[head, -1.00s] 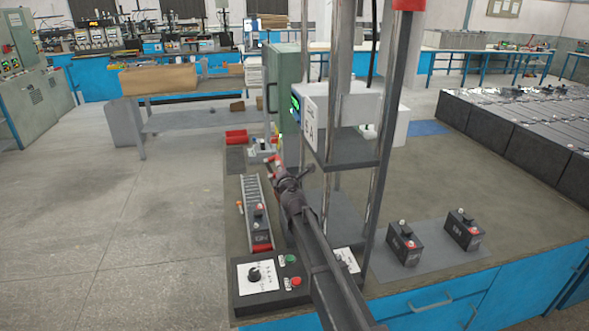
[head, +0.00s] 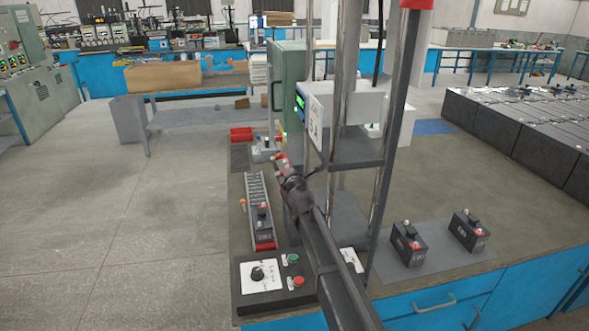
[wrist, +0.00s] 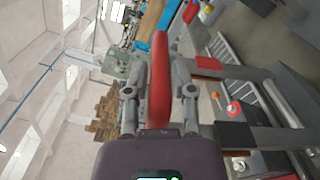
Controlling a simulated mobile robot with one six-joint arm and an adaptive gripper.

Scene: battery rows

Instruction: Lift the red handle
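The red handle (wrist: 159,80) stands lengthwise between the two fingers of my gripper (wrist: 159,85) in the wrist view. The fingers lie close along both its sides and appear closed on it. In the head view my gripper (head: 287,170) is above the bench, just left of the metal frame with the display. Small red parts of the handle (head: 281,159) show at its tip. My arm and gripper hide where the handle joins the frame.
Metal posts (head: 391,120) and a display box (head: 312,120) stand close right of my gripper. Below are a battery on a roller track (head: 258,195) and a button panel (head: 270,283). Two batteries (head: 408,245) (head: 469,231) sit on a grey mat. Floor at left is clear.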

